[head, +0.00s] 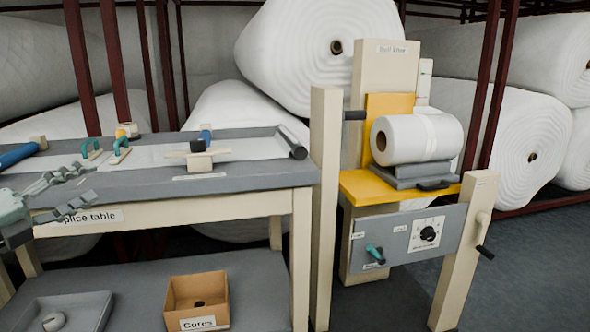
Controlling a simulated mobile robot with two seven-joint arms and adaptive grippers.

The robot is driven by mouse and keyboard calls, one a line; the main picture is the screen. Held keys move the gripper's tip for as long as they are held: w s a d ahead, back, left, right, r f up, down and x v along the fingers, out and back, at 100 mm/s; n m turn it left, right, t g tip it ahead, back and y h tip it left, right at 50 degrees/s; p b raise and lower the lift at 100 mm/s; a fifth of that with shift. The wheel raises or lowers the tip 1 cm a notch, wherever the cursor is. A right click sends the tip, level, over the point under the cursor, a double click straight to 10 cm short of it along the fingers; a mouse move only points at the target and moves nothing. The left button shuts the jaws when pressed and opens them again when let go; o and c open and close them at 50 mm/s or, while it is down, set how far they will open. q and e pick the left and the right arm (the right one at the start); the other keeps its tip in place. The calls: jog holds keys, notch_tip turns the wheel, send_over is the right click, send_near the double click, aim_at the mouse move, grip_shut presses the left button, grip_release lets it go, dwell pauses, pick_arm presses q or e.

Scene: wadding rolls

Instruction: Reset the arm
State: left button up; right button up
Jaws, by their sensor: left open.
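My left gripper (78,190) comes in from the left edge above the near left part of the splice table (250,179). Its two toothed fingers are spread apart with nothing between them. My right gripper is not in the head view. The rest of my left arm is mostly cut off by the left edge.
On the table lie teal-handled clamps (120,150), a blue-handled tool (201,142) and a dark roller (292,142). A small white roll (415,137) sits on the yellow stand (370,188) at right. A "Cores" box (197,297) and grey tray (88,312) are below.

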pick_arm(q)
jog(key=s+a+f+n+y, duration=0.1)
jog(key=a+f+n+y, duration=0.35)
jog(key=f+n, duration=0.35)
jog(key=s+a+f+n+y, duration=0.1)
jog(key=a+f+n+y, duration=0.3)
jog(key=f, duration=0.7)
jog(key=s+d+f+n+g+y, duration=0.1)
jog(key=s+f+n+g+y, duration=0.2)
jog(key=f, duration=0.6)
jog(key=s+d+f+n+g+y, duration=0.1)
jog(key=s+d+f+n+g, duration=0.1)
jog(key=s+f+n, duration=0.45)
jog(key=s+d+f+n+g+h, duration=0.3)
jog(key=s+d+f+n+g, duration=0.2)
jog(key=s+d+f, duration=1.2)
jog(key=f+g, duration=0.1)
jog(key=g, duration=0.2)
jog(key=shift+d+f+g, duration=0.25)
jog(key=shift+d+g, duration=0.05)
jog(key=shift+d, duration=0.05)
